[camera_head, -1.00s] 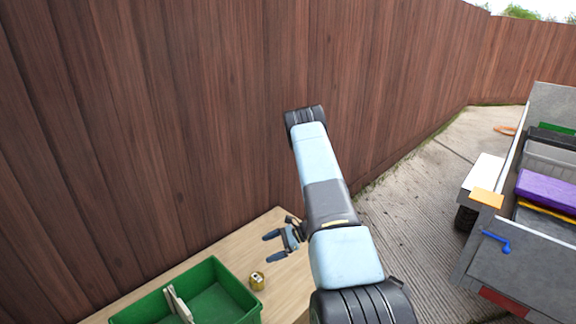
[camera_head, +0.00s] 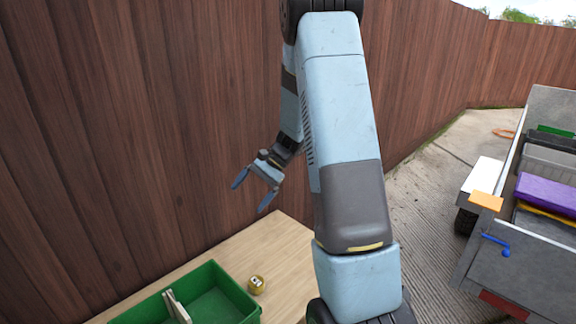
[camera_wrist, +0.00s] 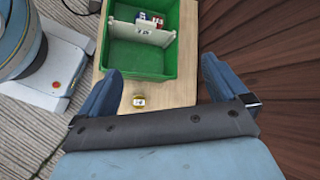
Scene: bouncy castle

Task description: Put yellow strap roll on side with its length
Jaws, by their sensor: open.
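My gripper (camera_head: 253,192) is open and empty, raised above the table in front of the fence. In the wrist view its blue fingers (camera_wrist: 158,88) are spread wide apart.
The green bin (camera_head: 236,306) with a divider stands on the wooden table (camera_head: 275,250); small red and blue items (camera_wrist: 150,20) lie in one compartment. A wooden fence (camera_head: 150,120) rises close behind. A grey trailer (camera_head: 530,270) with a purple box (camera_head: 546,190) stands at right.

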